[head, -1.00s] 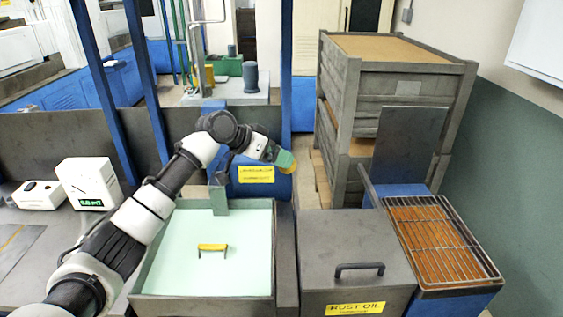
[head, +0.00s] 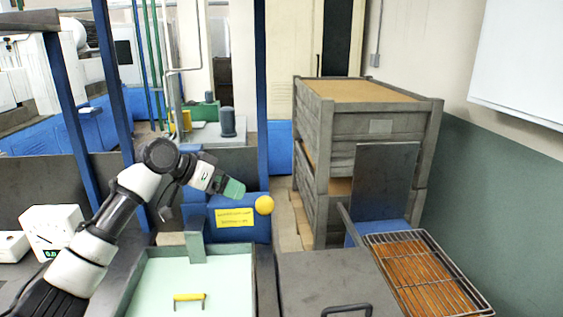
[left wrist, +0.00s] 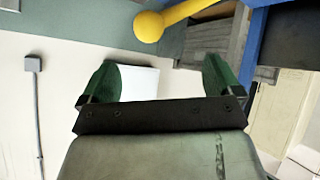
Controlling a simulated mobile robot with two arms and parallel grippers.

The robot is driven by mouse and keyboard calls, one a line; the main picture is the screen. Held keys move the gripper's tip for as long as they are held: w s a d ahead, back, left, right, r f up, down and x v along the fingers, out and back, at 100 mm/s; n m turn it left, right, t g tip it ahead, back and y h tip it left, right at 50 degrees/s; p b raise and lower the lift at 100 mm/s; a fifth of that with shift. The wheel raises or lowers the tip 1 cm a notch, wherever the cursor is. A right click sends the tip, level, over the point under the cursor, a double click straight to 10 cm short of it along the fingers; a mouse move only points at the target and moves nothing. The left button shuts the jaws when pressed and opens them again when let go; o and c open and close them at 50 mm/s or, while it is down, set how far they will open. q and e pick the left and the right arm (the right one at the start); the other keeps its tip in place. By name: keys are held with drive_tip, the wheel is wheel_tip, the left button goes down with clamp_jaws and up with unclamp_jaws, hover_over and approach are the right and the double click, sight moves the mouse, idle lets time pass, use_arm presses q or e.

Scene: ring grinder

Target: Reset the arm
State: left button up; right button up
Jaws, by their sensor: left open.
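My left arm comes in from the left in the head view and reaches over the far end of the pale green tank. Its left gripper (head: 233,188) has green fingers and points right, just above the blue box with a yellow label (head: 236,218). In the left wrist view the left gripper's two green fingers (left wrist: 160,82) stand wide apart with nothing between them. My right gripper is not in view.
The tank (head: 190,279) holds a yellow handle (head: 189,297). A grey lid (head: 325,285) with a dark handle lies right of it. A wire rack over an orange-brown tray (head: 425,270) is further right. Stacked grey crates (head: 365,140) stand behind. A white meter (head: 50,230) stands at left.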

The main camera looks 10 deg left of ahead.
use_arm(q)
drive_tip(key=s+d+f+g+y, duration=0.1)
drive_tip(key=s+d+f, duration=0.2)
drive_tip(key=s+f, duration=0.35)
drive_tip(key=s+d+f+y, duration=0.1)
drive_tip(key=s+d+f, duration=0.15)
drive_tip(key=f, duration=0.65)
drive_tip(key=s+d+f+g, duration=0.1)
drive_tip(key=s+d+f, duration=0.2)
drive_tip(key=s+f, duration=0.35)
drive_tip(key=s+a+f+n+y, duration=0.2)
drive_tip(key=s+f, duration=0.1)
drive_tip(key=s, duration=0.5)
drive_tip(key=s+a+f+n+g+y, duration=0.1)
drive_tip(key=s+a+f+y, duration=0.15)
drive_tip(key=s, duration=0.65)
drive_tip(key=s+a+f+n+y, duration=0.1)
drive_tip(key=s+f+n, duration=0.15)
drive_tip(key=s, duration=0.55)
wheel_tip(320, 180, down, 27)
drive_tip(key=m+g+b, duration=0.1)
drive_tip(key=s+a+f+g+b, duration=0.1)
drive_tip(key=s+a+f, duration=0.1)
drive_tip(key=s+f, duration=1.4)
drive_tip(key=shift+s+a+f+g, duration=0.3)
drive_tip(key=shift+s+f, duration=0.05)
drive_tip(key=shift+f, duration=0.55)
